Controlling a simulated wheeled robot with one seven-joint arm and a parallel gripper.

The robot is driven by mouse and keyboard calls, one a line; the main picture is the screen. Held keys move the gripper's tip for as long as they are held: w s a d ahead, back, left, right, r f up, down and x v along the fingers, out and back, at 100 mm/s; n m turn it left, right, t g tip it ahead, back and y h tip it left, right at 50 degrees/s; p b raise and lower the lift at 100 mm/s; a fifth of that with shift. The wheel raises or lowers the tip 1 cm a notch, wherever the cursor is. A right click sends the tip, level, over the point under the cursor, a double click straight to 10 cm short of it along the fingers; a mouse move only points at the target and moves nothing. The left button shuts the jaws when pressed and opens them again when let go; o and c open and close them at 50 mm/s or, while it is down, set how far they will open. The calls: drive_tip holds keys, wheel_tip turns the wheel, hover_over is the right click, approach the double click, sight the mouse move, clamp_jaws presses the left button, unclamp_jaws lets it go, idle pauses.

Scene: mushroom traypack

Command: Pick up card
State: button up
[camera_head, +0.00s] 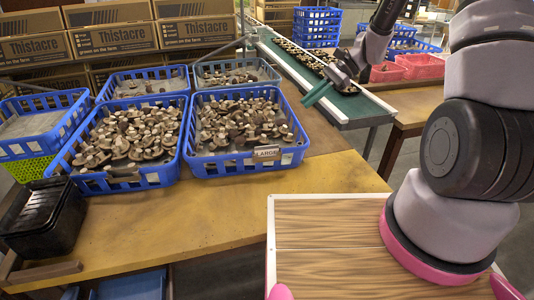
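A small card (266,152) reading "LARGE" is on the front wall of the right blue crate (230,168), which holds brown mushrooms. The left blue crate (150,178) also holds mushrooms and has a pale tag (122,175) on its front, too small to read. My gripper (317,93), with teal fingers, is above and to the right of the crates, in front of the near end of the conveyor in the picture. It is apart from the "LARGE" card. The fingers are seen edge-on, so any gap between them does not show.
The crates stand on a yellow-brown table (210,215); its front part is clear. A black bin (43,220) sits at the left edge. A green conveyor (345,105) carries dark trays. Thistacre boxes (110,38) are stacked behind. Red baskets (420,66) stand at the right.

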sight(267, 148)
drive_tip(key=w+a+f+m+y, duration=0.1)
drive_tip(key=a+f+m+y, duration=0.25)
drive_tip(key=f, duration=0.95)
drive_tip(key=shift+m, duration=0.55)
drive_tip(key=x, duration=1.1)
drive_tip(key=shift+d+f, duration=0.1)
drive_tip(key=shift+f, duration=0.3)
clamp_jaws()
